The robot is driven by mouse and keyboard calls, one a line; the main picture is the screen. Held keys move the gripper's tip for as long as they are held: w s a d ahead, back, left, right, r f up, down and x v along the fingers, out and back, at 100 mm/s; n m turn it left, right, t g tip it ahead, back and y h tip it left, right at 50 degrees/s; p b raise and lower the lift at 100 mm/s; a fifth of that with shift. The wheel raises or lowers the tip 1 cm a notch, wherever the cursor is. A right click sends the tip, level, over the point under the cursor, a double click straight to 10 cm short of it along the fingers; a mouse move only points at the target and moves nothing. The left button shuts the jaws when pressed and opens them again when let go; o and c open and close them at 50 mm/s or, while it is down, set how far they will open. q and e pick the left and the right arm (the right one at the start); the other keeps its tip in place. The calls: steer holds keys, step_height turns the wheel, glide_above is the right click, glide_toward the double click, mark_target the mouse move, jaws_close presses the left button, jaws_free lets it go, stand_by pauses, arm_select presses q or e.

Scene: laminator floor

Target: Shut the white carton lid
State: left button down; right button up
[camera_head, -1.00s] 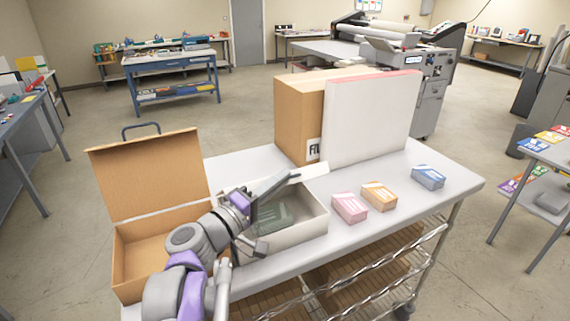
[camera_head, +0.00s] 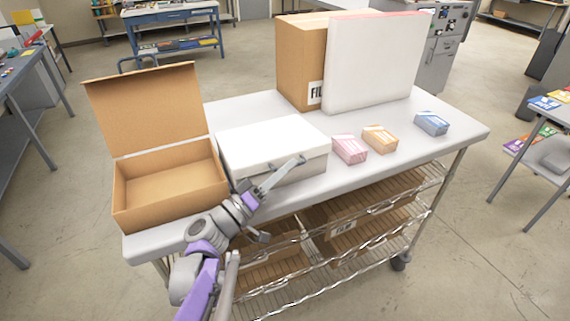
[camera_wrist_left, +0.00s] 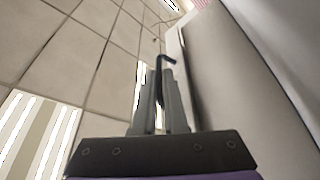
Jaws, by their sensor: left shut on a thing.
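The white carton (camera_head: 262,139) stands on the grey-topped cart, and its lid lies flat over the top, hiding the inside. My left gripper (camera_head: 299,160) reaches in at the carton's front right edge. In the left wrist view its fingers (camera_wrist_left: 163,80) are shut on a thin dark hooked part, seemingly the handle of the lid. The white carton surface (camera_wrist_left: 240,90) fills the right of that view. My right gripper is not in view.
An open brown carton (camera_head: 170,185) stands left of the white one, its lid raised. Pink (camera_head: 349,149), orange (camera_head: 380,139) and blue (camera_head: 431,123) small boxes lie to the right. A large brown box (camera_head: 300,65) and a white panel (camera_head: 375,60) stand behind on the cart top (camera_head: 240,108).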

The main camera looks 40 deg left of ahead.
arm_select(q)
steer(key=shift+f, duration=0.1)
stand_by(0.3)
steer(key=c, duration=1.2)
jaws_free()
steer(key=shift+a, duration=0.1)
steer(key=shift+c, duration=0.2)
steer(key=b+v, duration=0.1)
steer(key=v, duration=1)
steer(key=shift+w, duration=0.1)
